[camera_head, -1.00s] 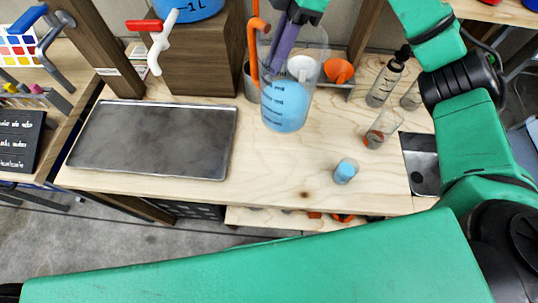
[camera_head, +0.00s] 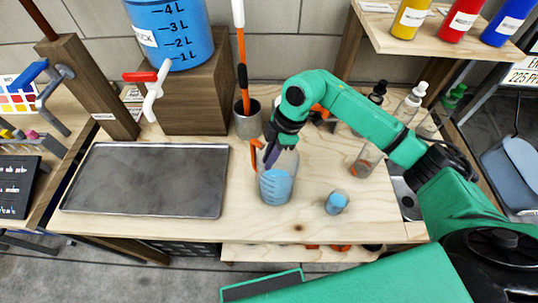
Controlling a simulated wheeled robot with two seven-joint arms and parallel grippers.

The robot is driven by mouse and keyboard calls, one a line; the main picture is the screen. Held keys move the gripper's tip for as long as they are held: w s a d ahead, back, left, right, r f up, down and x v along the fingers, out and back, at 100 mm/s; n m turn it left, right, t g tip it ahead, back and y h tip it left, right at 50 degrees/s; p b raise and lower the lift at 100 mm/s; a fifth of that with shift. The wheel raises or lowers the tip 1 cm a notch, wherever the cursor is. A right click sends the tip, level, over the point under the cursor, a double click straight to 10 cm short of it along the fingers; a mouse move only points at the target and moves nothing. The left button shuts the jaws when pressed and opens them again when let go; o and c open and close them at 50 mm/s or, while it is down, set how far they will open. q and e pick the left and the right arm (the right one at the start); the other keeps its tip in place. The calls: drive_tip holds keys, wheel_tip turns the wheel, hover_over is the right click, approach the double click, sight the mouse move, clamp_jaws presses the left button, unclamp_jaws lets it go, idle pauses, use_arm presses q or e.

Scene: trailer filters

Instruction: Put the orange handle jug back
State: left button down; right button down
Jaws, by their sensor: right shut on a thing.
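The clear jug (camera_head: 276,186) with blue liquid and an orange handle (camera_head: 255,155) is upright over the wooden table, right of the grey tray. Its base looks to be on or very near the tabletop; I cannot tell if it touches. My right gripper (camera_head: 271,153) is shut on the jug at its handle side, reaching down from above. The gripper hides part of the handle and rim. My left gripper is out of view.
A grey metal tray (camera_head: 147,180) lies left on the table. A small blue-filled cup (camera_head: 337,202) stands right of the jug, a clear beaker (camera_head: 364,160) beyond it. A metal cup (camera_head: 247,120) stands behind. A blue tank (camera_head: 172,34) with a red-handled tap is back left.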

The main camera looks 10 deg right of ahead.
drive_tip(key=c, duration=0.9)
unclamp_jaws()
drive_tip(key=b+v, duration=0.2)
drive_tip(key=v, duration=1)
drive_tip(key=shift+r, duration=0.1)
